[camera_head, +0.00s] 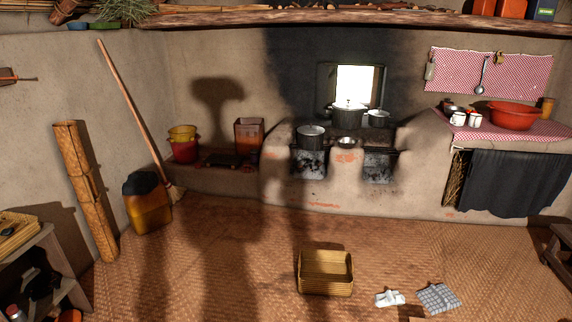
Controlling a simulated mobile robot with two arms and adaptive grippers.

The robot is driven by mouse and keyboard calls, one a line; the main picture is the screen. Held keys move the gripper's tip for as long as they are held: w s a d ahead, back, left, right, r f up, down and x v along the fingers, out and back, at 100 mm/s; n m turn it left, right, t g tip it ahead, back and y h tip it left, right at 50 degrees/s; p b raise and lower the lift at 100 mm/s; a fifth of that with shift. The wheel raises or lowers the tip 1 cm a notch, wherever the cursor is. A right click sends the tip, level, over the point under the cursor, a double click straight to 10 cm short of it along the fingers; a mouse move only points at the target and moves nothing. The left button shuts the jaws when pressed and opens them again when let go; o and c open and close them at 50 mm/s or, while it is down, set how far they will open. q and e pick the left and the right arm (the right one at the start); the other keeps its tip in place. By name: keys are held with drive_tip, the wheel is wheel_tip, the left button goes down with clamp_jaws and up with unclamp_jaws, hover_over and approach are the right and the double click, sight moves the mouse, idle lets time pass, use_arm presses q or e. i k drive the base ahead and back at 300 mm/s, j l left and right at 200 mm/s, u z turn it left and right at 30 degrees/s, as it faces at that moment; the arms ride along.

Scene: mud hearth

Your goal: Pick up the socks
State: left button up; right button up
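A small white bundle (389,298) that looks like the socks lies on the woven floor mat (210,245) at the lower right of the head view. It is too small to tell whether it is one sock or a pair. A grey checked cloth (438,297) lies flat just to its right, apart from it. Neither of my grippers shows in this view.
An open wicker basket (326,289) stands on the mat left of the white bundle. A wooden shelf (40,245) is at the left edge and a dark wooden stool or bench (558,250) at the right. The mud hearth (325,195) lines the back.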

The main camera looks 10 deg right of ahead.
sight(391, 298)
drive_tip(key=i+j+u, duration=0.1)
drive_tip(key=i+u, duration=0.15)
drive_tip(key=i, duration=0.35)
drive_tip(key=i+u, duration=0.25)
drive_tip(key=i, duration=0.4)
drive_tip(key=i+z, duration=0.4)
drive_tip(key=i+j+z, duration=0.15)
drive_tip(key=i+z, duration=0.3)
